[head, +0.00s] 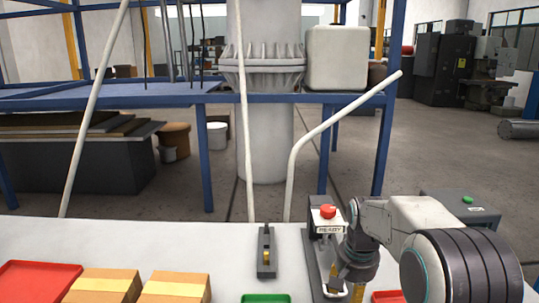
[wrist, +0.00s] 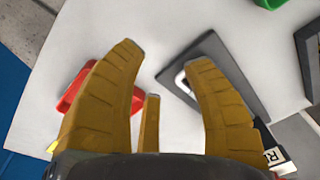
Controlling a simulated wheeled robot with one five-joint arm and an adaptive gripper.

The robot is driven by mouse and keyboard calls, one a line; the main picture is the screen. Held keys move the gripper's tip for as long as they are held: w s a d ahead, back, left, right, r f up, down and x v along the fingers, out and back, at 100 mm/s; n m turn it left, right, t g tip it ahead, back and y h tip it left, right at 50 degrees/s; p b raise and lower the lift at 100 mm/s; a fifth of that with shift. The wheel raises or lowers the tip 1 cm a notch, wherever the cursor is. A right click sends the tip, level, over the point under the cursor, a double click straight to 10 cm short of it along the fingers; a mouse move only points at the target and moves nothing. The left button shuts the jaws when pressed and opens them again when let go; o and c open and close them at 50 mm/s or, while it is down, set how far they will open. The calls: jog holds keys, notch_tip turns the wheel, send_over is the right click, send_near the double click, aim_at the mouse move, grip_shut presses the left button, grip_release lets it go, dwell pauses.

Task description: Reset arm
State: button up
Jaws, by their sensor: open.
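My gripper (head: 346,286) hangs low over the white table (head: 200,234) at the lower right of the head view, with my arm reaching in from the right. In the wrist view its yellow fingers (wrist: 163,60) are spread apart with nothing between them. A dark grey plate with a pale loop-shaped handle (wrist: 182,82) lies beyond the right finger, partly hidden by it. In the head view the gripper overlaps the near end of a dark base, whose far end carries a red button (head: 327,212) above a READY label (head: 328,229).
A red tray (head: 38,283), two cardboard boxes (head: 104,287) (head: 176,288) and a green tray (head: 266,298) line the table's near edge. A small dark lever unit (head: 266,252) stands left of the gripper. A grey box with a green button (head: 468,199) stands behind my arm.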

jog(key=s+n, duration=0.1)
jog(key=s, duration=0.1)
jog(key=s+f+n, duration=0.1)
jog(key=s, duration=0.2)
jog(key=s+n+g, duration=0.1)
jog(key=s, duration=0.1)
jog(key=shift+s+a+f+n, duration=0.1)
jog(key=shift+s+f+n, duration=0.2)
jog(key=shift+n, duration=0.1)
jog(key=s+r+n+t+p, duration=0.1)
jog(key=s+r, duration=0.3)
jog(key=s, duration=0.5)
jog(key=s+r+n+t+p, duration=0.1)
jog(key=s+r+t, duration=0.1)
jog(key=s, duration=0.7)
jog(key=shift+a+r, duration=0.45)
jog(key=shift+r, duration=0.4)
